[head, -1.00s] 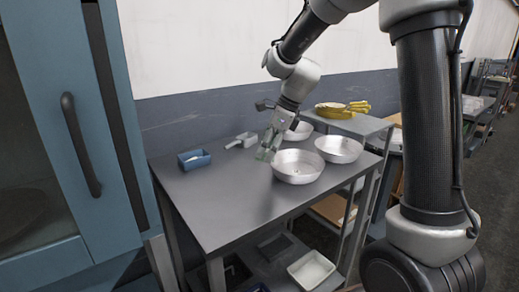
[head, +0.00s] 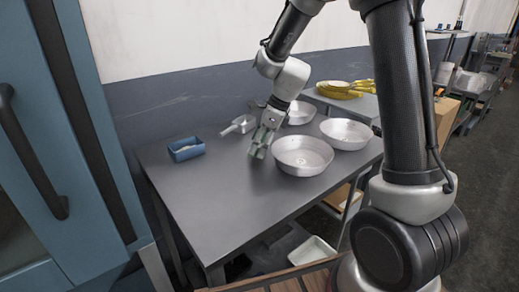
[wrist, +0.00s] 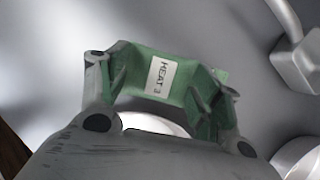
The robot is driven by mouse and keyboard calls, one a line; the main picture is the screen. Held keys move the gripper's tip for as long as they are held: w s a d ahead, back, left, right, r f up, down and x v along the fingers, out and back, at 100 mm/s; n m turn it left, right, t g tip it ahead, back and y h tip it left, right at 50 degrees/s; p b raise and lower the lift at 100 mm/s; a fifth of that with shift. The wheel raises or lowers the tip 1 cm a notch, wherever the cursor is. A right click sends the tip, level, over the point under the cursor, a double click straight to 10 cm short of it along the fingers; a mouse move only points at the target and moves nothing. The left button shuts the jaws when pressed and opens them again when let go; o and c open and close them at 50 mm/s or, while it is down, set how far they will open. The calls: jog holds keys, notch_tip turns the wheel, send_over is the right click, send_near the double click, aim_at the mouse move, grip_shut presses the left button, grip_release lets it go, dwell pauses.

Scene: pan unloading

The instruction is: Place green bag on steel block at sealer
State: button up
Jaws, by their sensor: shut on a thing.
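My gripper (head: 261,143) is shut on a green bag (head: 257,153) above the grey table, close to the left of the nearest metal pan. In the wrist view the green bag (wrist: 150,70) sits between the two fingers of my gripper (wrist: 160,88). It carries a white label reading "HEAT 3". The fingers cover the bag's two ends. I cannot tell whether the bag touches the table.
A blue cabinet (head: 75,130) stands at left. The table's front left is clear.

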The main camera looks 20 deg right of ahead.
jog(key=shift+f, duration=1.1)
jog(key=o, duration=1.1)
jog(key=shift+f, duration=0.1)
jog(key=shift+o, duration=0.2)
